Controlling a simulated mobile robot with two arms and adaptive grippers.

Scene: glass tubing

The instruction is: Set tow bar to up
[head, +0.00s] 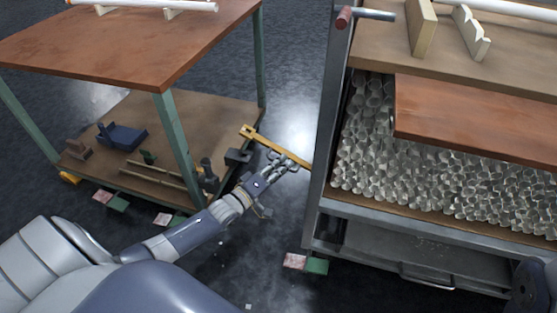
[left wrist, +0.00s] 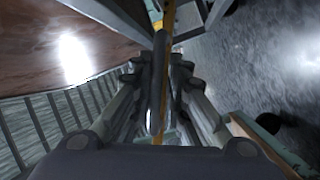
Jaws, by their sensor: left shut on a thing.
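The yellow tow bar (head: 263,140) reaches out from the left side of the right-hand cart, with a squared loop at its free end. It slants up and left in the head view; its exact tilt is hard to tell. My left gripper (head: 284,164) is shut on the bar, between the loop and the cart. In the left wrist view the bar (left wrist: 168,18) runs away beyond the gripper fingers (left wrist: 162,95), which partly hide it. My right gripper is not in view.
The right-hand grey cart (head: 320,150) holds many glass tubes (head: 450,185) under a wooden top. A red-handled crank (head: 344,17) sticks out of its upper corner. A wooden two-level table (head: 130,45) with green legs stands left. Dark floor (head: 300,65) lies between.

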